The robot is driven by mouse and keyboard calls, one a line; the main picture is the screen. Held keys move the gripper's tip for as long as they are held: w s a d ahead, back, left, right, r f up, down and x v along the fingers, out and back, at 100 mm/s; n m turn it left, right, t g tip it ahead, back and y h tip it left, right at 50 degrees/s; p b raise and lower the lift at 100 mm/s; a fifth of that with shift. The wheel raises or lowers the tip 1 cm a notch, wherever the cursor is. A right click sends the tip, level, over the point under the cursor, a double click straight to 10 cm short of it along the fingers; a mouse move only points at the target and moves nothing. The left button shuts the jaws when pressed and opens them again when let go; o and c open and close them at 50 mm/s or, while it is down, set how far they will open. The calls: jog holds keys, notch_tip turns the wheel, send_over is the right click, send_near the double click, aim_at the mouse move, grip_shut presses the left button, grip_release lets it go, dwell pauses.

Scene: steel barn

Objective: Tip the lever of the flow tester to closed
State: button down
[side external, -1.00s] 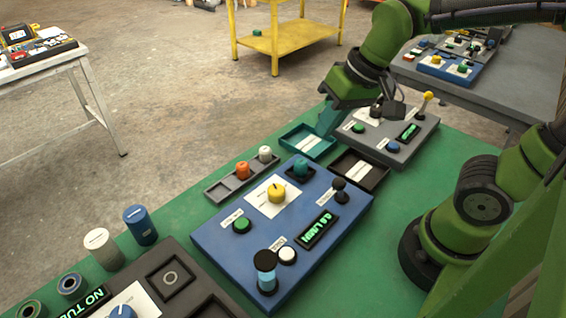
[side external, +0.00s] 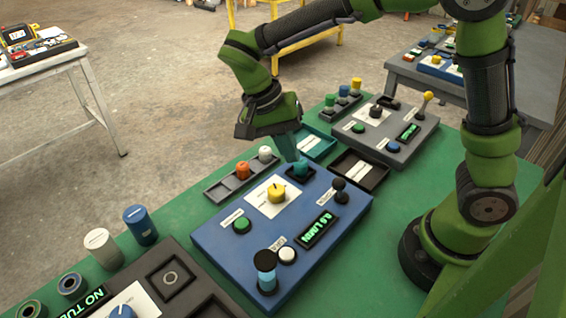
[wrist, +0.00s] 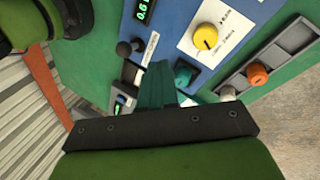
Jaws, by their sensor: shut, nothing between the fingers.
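The flow tester is a blue panel (side external: 225,250) with a lit green display (side external: 317,228) that seems to read about 0.6 L/MIN. Its black ball-topped lever (side external: 339,190) stands at the right corner, near a small white label too small to read. In the wrist view the lever's dark knob (wrist: 124,48) is left of my fingers. My gripper (side external: 290,154) is shut and empty, pointing down above the tester's back edge, close to a teal capped part (side external: 301,167) and apart from the lever. The teal fingers (wrist: 156,85) show in the wrist view.
The tester also carries a yellow knob (side external: 277,193), a green button (side external: 242,225), a white button (side external: 287,256) and a blue-filled cylinder (side external: 267,275). A grey panel (side external: 410,145) with a yellow-tipped lever stands behind. A rack (side external: 225,185) holds orange and white caps.

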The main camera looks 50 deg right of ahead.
aim_at(340, 189)
jog(key=x, duration=0.6)
jog(key=shift+s, duration=0.1)
jog(key=shift+s+d+f, duration=0.1)
jog(key=shift+s+d, duration=0.35)
jog(key=shift+s, duration=0.15)
jog(key=shift+s+d+f, duration=0.1)
jog(key=shift+s+d, duration=0.35)
jog(key=shift+s, duration=0.2)
jog(key=shift+s+d, duration=0.3)
jog(key=shift+s, duration=0.1)
jog(key=shift+d, duration=0.1)
jog(key=shift+d+r+y, duration=0.15)
jog(key=shift+d+y, duration=0.05)
jog(key=shift+y, duration=0.2)
